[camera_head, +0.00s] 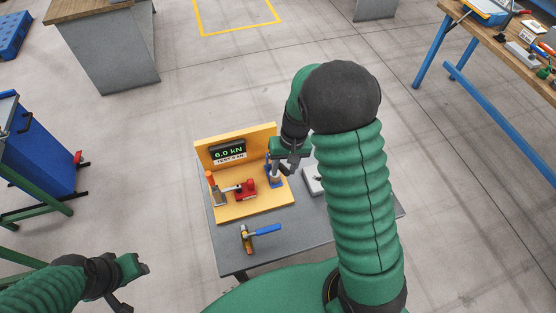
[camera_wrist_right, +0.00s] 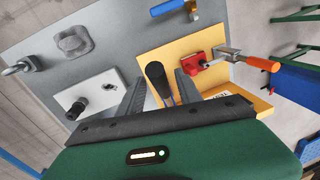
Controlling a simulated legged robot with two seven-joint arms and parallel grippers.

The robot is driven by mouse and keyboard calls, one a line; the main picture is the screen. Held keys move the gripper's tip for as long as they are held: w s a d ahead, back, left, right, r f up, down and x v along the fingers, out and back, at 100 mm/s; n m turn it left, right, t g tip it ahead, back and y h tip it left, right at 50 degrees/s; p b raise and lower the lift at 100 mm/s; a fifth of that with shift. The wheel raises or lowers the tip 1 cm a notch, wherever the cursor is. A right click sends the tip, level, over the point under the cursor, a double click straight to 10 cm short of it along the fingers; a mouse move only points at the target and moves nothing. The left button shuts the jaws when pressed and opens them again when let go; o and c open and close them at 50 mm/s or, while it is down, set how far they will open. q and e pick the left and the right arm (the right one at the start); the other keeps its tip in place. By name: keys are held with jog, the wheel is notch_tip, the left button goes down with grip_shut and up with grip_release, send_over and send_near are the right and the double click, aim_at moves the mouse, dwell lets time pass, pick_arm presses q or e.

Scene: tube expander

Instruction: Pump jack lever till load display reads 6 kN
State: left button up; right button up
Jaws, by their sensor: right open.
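The load display (camera_head: 228,152) on the yellow fixture (camera_head: 264,133) reads 6.0 kN in green. The blue jack (camera_head: 274,180) stands at the fixture's right side, partly hidden under my right gripper (camera_head: 287,156). In the right wrist view, the black grip of the jack lever (camera_wrist_right: 155,73) lies between the spread fingers of my right gripper (camera_wrist_right: 160,88). The fingers are open, and I cannot tell whether either touches the grip. My left gripper (camera_head: 128,278) hangs at the lower left, away from the table, and its jaw state is unclear.
A red clamp (camera_head: 246,189) with an orange handle (camera_head: 210,181) sits on the fixture base. A blue-handled hammer (camera_head: 265,230) lies on the grey table (camera_head: 230,256) in front. A pale block (camera_head: 311,180) is right of the jack, partly behind my right arm.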

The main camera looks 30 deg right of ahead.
jog(key=shift+s+d+r+p, duration=0.1)
jog(key=shift+d+r+p, duration=0.15)
jog(key=shift+r+p, duration=1.25)
jog(key=shift+d+r+p, duration=0.2)
jog(key=shift+r+p, duration=0.8)
jog(key=shift+r, duration=0.9)
jog(key=shift+f, duration=0.1)
jog(key=shift+s+a+r, duration=0.15)
jog(key=shift+a+r, duration=0.05)
jog(key=s+a+r+n+t+h, duration=0.2)
jog(key=s+a+r+n, duration=0.25)
jog(key=s+a, duration=0.5)
jog(key=s+b+x, duration=0.3)
jog(key=b+x, duration=1.3)
jog(key=b, duration=0.1)
jog(key=shift+s+d+f+b, duration=0.2)
jog(key=shift+f+b, duration=0.1)
jog(key=shift+f, duration=0.45)
jog(key=shift+w, duration=0.2)
jog(key=shift+s+d, duration=0.1)
